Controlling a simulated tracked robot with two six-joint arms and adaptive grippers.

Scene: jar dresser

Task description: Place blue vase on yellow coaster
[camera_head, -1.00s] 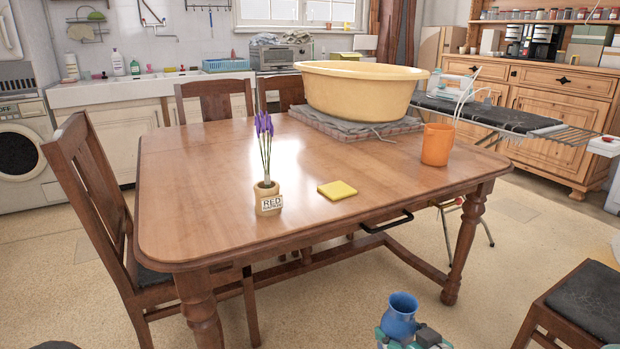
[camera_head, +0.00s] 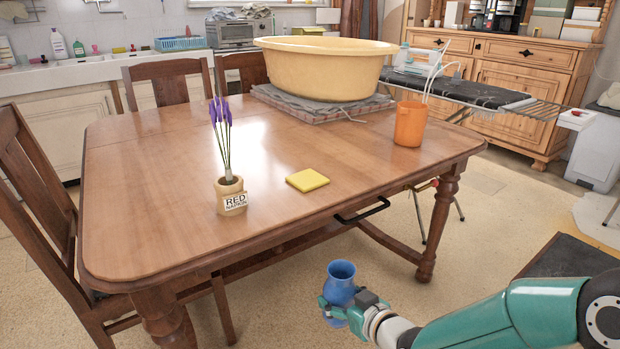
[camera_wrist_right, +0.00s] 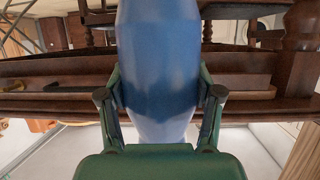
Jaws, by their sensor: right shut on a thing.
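The blue vase (camera_head: 341,279) is upright in my right gripper (camera_head: 345,305), off the near edge of the table and lower than its top. In the right wrist view the vase (camera_wrist_right: 157,60) fills the middle, with the fingers of my right gripper (camera_wrist_right: 160,100) closed on both its sides. The yellow coaster (camera_head: 307,180) lies flat and bare on the wooden table (camera_head: 150,215), near its front edge. It is up and to the left of the vase in the head view. My left gripper is not in view.
A pot with purple flowers and a "RED" label (camera_head: 231,196) stands left of the coaster. An orange cup (camera_head: 410,123) stands near the table's right edge. A large yellow basin (camera_head: 325,70) sits at the back. The tabletop around the coaster is clear.

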